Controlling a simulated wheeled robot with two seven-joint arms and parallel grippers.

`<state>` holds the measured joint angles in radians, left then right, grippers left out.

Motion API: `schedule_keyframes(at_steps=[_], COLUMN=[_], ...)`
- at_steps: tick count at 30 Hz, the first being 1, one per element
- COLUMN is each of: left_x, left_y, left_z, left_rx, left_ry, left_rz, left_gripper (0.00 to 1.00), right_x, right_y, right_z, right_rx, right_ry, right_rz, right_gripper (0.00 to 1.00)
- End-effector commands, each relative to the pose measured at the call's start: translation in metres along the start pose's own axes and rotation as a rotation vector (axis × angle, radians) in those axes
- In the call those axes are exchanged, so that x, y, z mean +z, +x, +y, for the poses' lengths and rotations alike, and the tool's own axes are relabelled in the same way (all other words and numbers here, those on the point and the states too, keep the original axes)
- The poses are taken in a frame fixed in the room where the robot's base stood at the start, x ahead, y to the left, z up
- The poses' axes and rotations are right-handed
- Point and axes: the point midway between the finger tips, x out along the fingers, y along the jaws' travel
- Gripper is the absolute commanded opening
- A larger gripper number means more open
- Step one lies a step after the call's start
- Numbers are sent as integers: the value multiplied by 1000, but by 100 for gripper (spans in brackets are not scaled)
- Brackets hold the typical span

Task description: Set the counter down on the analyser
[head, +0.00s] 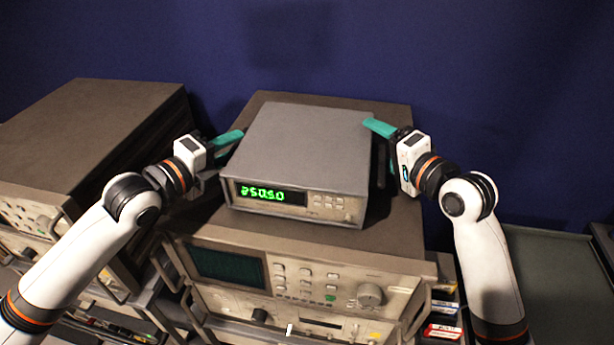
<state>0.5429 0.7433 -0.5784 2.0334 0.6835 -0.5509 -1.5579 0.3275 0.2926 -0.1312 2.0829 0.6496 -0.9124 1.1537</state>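The counter (307,148) is a grey box with a green lit display reading about 250.5.0. It is level above the top of the analyser (212,224), a larger beige unit with a dark screen and knobs. I cannot tell whether its underside touches the analyser's top. My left gripper (226,148) is at the counter's left side, with a teal finger by its edge. My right gripper (379,142) is at the right side, with a teal finger tip at its back right edge. Both look spread open; their nearer fingers are mostly hidden.
Another large dark-topped instrument (95,125) stands at the left. A dark blue wall is behind. Small labelled boxes (441,331) lie right of the analyser. A grey-green surface (550,270) at the far right looks clear.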

Motion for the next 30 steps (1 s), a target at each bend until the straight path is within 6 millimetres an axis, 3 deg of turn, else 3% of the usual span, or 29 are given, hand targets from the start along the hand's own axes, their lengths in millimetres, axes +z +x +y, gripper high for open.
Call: schedule_keyframes(at_steps=[8,21,30], left_x=[-2,-1,0], left_y=[-10,-88,-117], left_z=[-3,-3,-2], left_rx=[-7,-8,-3], left_ry=[2,4,0], left_rz=[5,3,1], left_gripper=[37,37,37], right_x=[2,3,3], right_y=[-1,-1,-1], right_z=[2,2,2], right_rx=[4,5,5], right_ry=[0,0,0], right_rz=[-5,-7,-8], right_gripper=[69,69,69])
